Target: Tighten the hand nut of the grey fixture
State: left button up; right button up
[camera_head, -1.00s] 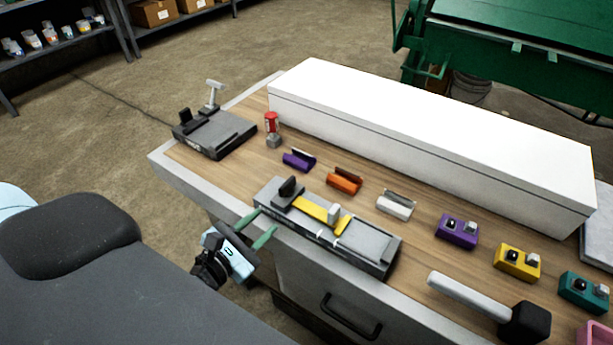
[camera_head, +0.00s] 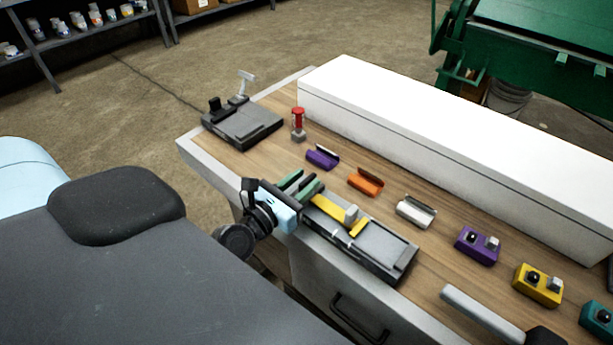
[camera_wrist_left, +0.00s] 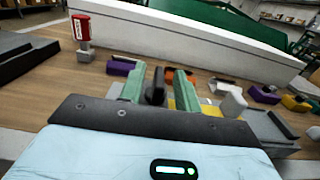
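The grey fixture (camera_head: 375,248) lies along the bench's front edge. A yellow strip (camera_head: 328,208) and a light grey block (camera_head: 351,214) are on it; the block also shows in the left wrist view (camera_wrist_left: 233,103). My left gripper (camera_head: 301,184) is over the fixture's left end, its green fingers open. In the left wrist view the black upright hand nut (camera_wrist_left: 155,86) stands between the fingertips (camera_wrist_left: 160,88), closer to the left finger. I cannot tell whether a finger touches it. The gripper mostly hides the nut in the head view. My right gripper is not in view.
A darker fixture (camera_head: 243,124) stands at the bench's back left, near a red-topped piece (camera_head: 298,120). Purple (camera_head: 322,157), orange (camera_head: 365,182) and white (camera_head: 416,211) holders line up behind the grey fixture. A long white box (camera_head: 450,140) blocks the rear.

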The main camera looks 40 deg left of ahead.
pick_arm(q)
jog(key=shift+w, duration=0.75)
jog(key=shift+w+d, duration=0.1)
jog(key=shift+w, duration=0.05)
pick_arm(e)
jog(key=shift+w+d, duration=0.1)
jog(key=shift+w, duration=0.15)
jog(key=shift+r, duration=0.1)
pick_arm(q)
grip_shut()
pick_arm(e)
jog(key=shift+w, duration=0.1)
pick_arm(q)
jog(key=shift+f+h, duration=0.1)
jog(key=shift+h, duration=0.2)
